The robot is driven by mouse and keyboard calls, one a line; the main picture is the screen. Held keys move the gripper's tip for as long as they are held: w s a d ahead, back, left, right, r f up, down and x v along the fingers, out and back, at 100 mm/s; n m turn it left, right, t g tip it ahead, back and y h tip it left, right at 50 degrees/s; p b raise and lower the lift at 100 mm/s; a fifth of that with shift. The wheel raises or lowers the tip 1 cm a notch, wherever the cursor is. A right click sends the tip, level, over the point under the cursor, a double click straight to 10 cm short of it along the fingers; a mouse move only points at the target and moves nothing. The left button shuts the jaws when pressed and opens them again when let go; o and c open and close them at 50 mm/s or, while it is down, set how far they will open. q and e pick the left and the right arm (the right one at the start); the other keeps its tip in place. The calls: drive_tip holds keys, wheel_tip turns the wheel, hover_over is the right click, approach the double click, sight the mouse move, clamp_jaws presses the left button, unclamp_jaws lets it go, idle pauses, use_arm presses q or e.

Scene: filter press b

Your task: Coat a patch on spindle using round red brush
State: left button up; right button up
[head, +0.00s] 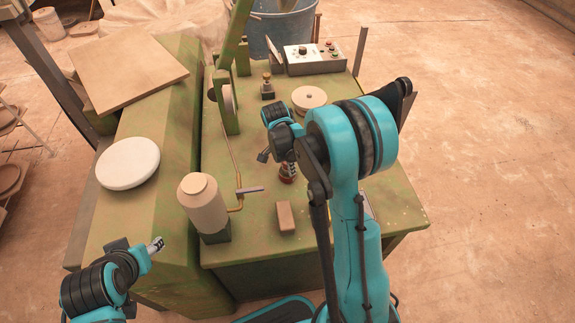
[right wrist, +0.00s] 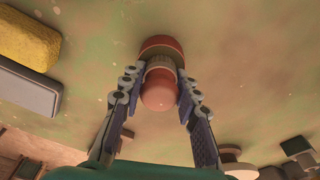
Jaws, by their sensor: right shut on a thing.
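The round red brush (head: 288,174) stands on the green bench top, low in front of my right gripper (head: 282,158) in the head view. In the right wrist view, the brush (right wrist: 159,92) has a rounded red end, a ribbed pale collar and a wider red base. The fingers of my right gripper (right wrist: 159,95) are shut on it from both sides. My left gripper (head: 155,244) is at the lower left, apart from the bench things; its jaw opening is unclear. I cannot tell which part is the spindle.
A beige cone-shaped spool (head: 203,203) and a small brown block (head: 285,217) stand near the brush. A round lidded disc (head: 309,98), a control box (head: 313,58) and a white disc (head: 128,162) lie around. The right wrist view shows a yellow block (right wrist: 28,45).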

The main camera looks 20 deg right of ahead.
drive_tip(key=shift+r+p, duration=2.4)
drive_tip(key=shift+r, duration=1.1)
drive_tip(key=shift+f, duration=0.1)
